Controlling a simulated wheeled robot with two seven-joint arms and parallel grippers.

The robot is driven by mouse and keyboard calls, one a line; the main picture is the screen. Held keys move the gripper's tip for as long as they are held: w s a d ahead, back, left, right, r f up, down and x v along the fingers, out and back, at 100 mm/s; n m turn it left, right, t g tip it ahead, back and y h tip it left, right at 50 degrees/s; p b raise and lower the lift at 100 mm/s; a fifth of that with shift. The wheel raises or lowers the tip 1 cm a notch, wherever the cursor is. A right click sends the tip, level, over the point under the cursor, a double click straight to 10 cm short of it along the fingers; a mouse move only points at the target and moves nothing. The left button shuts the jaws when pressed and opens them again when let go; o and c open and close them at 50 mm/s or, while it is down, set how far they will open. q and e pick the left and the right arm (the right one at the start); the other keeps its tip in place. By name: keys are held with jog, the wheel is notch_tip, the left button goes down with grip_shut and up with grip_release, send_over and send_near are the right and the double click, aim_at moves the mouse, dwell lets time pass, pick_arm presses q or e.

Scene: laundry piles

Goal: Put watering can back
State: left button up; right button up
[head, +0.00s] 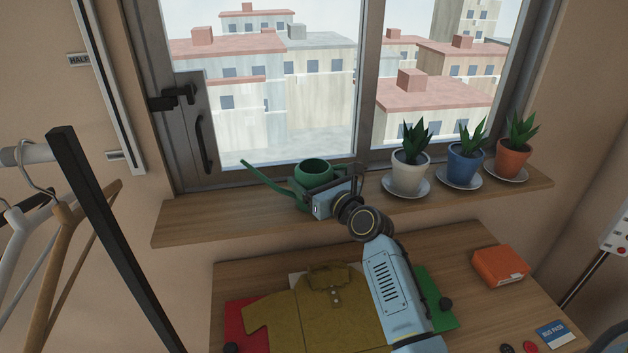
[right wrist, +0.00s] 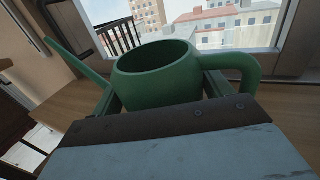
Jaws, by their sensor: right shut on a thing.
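The green watering can (head: 314,167) is upright at the wooden windowsill (head: 210,216), left of the potted plants, its spout pointing left. My right gripper (head: 328,184) reaches it from the front and is shut on its body. In the right wrist view the watering can (right wrist: 155,75) sits between the two fingers, with the spout to the left and the handle to the right. The can's base is hidden by my gripper, so I cannot tell whether it touches the sill. My left gripper is not in view.
White (head: 410,176), blue (head: 464,165) and orange (head: 514,157) plant pots stand on saucers along the right of the sill. Below, a table (head: 450,255) holds a folded olive shirt (head: 322,310) and an orange box (head: 499,266). A clothes rack (head: 110,235) stands at left. The sill's left end is clear.

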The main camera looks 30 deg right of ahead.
jog(key=o, duration=1.2)
jog(key=shift+f, duration=0.1)
jog(key=shift+o, duration=0.2)
jog(key=shift+r, duration=0.2)
jog(key=s+d, duration=0.1)
jog(key=s, duration=1.1)
jog(key=shift+d+p, duration=0.25)
jog(key=shift+p, duration=0.2)
